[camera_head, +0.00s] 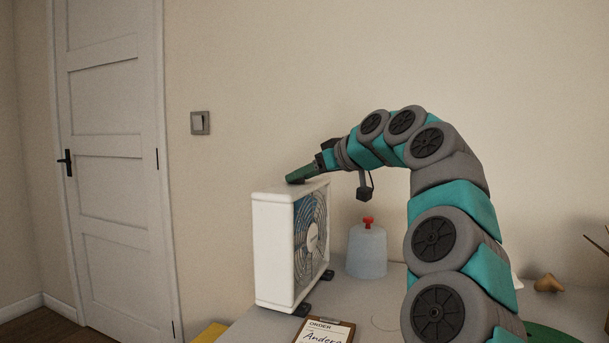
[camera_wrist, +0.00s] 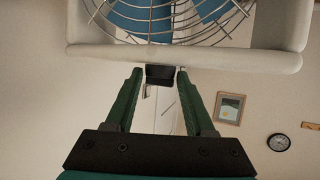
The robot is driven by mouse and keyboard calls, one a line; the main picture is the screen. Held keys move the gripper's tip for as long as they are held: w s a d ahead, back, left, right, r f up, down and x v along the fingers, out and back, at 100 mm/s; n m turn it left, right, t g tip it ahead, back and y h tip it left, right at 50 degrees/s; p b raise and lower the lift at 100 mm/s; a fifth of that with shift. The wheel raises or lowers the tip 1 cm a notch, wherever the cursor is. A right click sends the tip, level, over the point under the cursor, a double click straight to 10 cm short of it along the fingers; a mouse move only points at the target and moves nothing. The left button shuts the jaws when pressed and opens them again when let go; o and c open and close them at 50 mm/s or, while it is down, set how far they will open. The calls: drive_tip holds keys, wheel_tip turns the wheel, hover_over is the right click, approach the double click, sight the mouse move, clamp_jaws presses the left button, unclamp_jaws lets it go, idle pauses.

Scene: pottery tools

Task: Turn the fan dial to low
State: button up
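The white fan (camera_head: 275,250) with a blue-backed wire grille stands upright on the table in the head view. Its body fills the top of the wrist view (camera_wrist: 90,55). A small black dial (camera_wrist: 160,76) sits on the fan's top edge. My gripper (camera_head: 290,180) reaches down to the fan's top from the right. In the wrist view its two green fingers (camera_wrist: 160,72) stand on either side of the dial, with a thin gap visible at each side. The dial's setting cannot be read. In the head view the fingers mostly cover the dial.
A pale translucent jug with a red top (camera_head: 367,250) stands right of the fan. A clipboard (camera_head: 325,330) lies in front of the fan, with a yellow thing (camera_head: 210,334) to its left. A wooden piece (camera_head: 548,284) lies far right.

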clamp_jaws()
